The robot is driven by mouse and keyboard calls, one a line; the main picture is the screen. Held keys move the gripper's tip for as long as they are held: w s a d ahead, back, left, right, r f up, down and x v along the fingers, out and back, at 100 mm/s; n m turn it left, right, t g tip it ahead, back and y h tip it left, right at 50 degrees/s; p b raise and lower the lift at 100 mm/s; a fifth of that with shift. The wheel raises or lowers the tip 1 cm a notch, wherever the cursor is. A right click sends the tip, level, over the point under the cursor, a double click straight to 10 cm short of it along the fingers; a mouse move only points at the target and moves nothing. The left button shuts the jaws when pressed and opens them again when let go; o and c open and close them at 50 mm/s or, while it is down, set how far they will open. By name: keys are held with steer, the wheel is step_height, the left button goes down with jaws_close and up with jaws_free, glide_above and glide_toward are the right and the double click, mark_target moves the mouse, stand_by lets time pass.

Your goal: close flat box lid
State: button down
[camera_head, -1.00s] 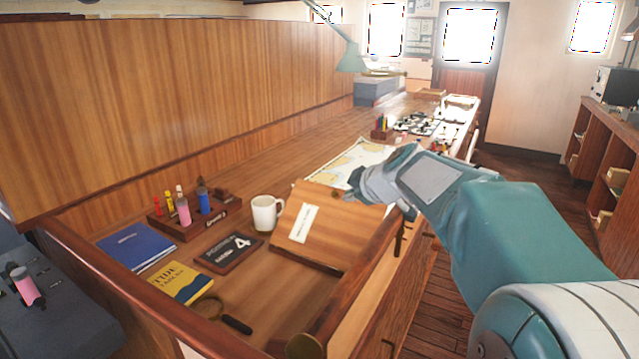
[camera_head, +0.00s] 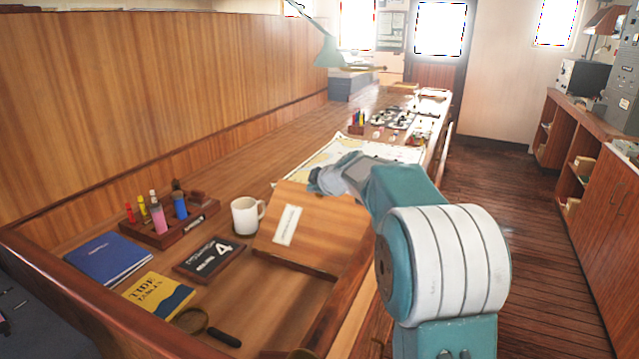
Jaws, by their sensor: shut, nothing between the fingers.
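The flat wooden box lid (camera_head: 328,224) is a brown board with a white label, on the desk right of the white mug. It looks slightly tilted, with its near edge above the desk; the box under it is hidden, so I cannot tell how far open it is. My gripper (camera_head: 322,181) is shut and empty at the lid's far edge, over the near part of the chart. I cannot tell whether it touches the lid.
A white mug (camera_head: 246,216) stands close left of the lid. A number 4 plaque (camera_head: 210,257), yellow book (camera_head: 158,297), blue book (camera_head: 107,259), magnifier (camera_head: 205,326) and pen rack (camera_head: 172,231) lie nearby. A chart (camera_head: 388,152) lies behind. A raised wooden rim (camera_head: 330,325) edges the desk.

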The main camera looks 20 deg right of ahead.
mark_target(328, 204)
steer(key=d+f, duration=0.1)
steer(key=w+d+f, duration=0.1)
steer(key=d, duration=0.1)
steer(key=shift+w+f, duration=0.1)
steer(key=shift+a, duration=0.5)
steer(key=shift+w+d+f, duration=0.2)
steer(key=shift+w+d, duration=0.05)
steer(key=shift+d, duration=0.05)
steer(key=w+d+f+m+g, duration=0.1)
steer(key=f, duration=0.1)
steer(key=w+d+f+g+y, duration=0.1)
steer(key=f, duration=0.1)
steer(key=w+d+f+m+g+y, duration=0.1)
steer(key=w+d+f, duration=0.1)
steer(key=shift+f+m, duration=0.3)
steer(key=shift+f, duration=0.05)
steer(key=shift+w+d+f+y, duration=0.15)
steer(key=shift+d+f, duration=0.1)
steer(key=shift+f, duration=0.2)
steer(key=shift+w+d+f+y, duration=0.15)
steer(key=shift+d+f, duration=0.1)
steer(key=shift+f, duration=0.4)
steer(key=shift+r, duration=0.1)
